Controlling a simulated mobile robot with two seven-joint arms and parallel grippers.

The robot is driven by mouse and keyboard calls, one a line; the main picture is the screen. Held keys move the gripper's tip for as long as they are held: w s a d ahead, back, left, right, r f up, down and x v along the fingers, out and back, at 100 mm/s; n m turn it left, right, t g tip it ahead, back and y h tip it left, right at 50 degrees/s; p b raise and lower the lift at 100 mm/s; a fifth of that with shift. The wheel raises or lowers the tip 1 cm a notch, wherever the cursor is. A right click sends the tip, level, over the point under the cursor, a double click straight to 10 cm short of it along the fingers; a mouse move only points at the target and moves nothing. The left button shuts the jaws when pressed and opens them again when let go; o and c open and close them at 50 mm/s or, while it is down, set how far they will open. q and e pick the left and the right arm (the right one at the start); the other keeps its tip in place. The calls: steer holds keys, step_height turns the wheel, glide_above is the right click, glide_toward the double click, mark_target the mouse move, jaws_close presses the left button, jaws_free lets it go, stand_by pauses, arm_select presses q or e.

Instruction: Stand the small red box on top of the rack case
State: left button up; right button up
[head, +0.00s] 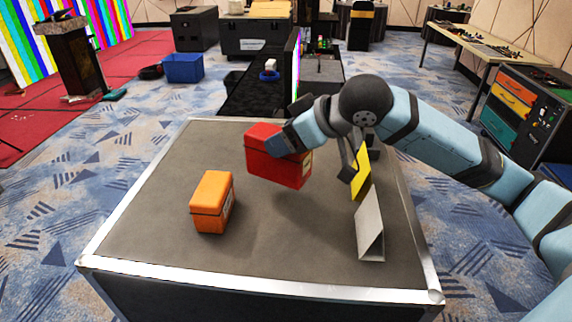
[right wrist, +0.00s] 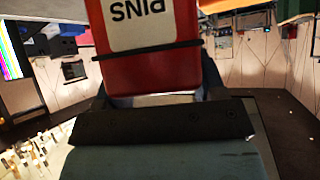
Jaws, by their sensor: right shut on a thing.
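The red box (head: 277,172) is in my right gripper (head: 283,148), which is shut on it. In the right wrist view the box (right wrist: 155,72) shows a white label reading PINS, upside down, and a dark band across it. The box looks roughly upright over the far middle of a large grey-topped case with metal edges (head: 160,267), apparently the rack case. A shadow lies below it, and it seems slightly raised; I cannot tell the exact gap. The fingertips are mostly hidden in the head view. My left gripper is not in view.
On the same top stand an orange box (head: 211,203) at left, a yellow panel (head: 361,174) and a grey wedge-shaped piece (head: 370,228) at right. Bare surface lies around the orange box and along the front. A drawer cabinet (head: 517,95) stands at far right.

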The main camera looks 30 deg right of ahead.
mark_target(286, 161)
step_height(286, 161, down, 5)
steer(key=shift+f+b, duration=0.2)
steer(key=shift+b, duration=0.15)
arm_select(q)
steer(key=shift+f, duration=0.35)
arm_select(e)
steer(key=shift+f, duration=0.1)
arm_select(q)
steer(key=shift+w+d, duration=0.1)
arm_select(e)
steer(key=o, duration=1.2)
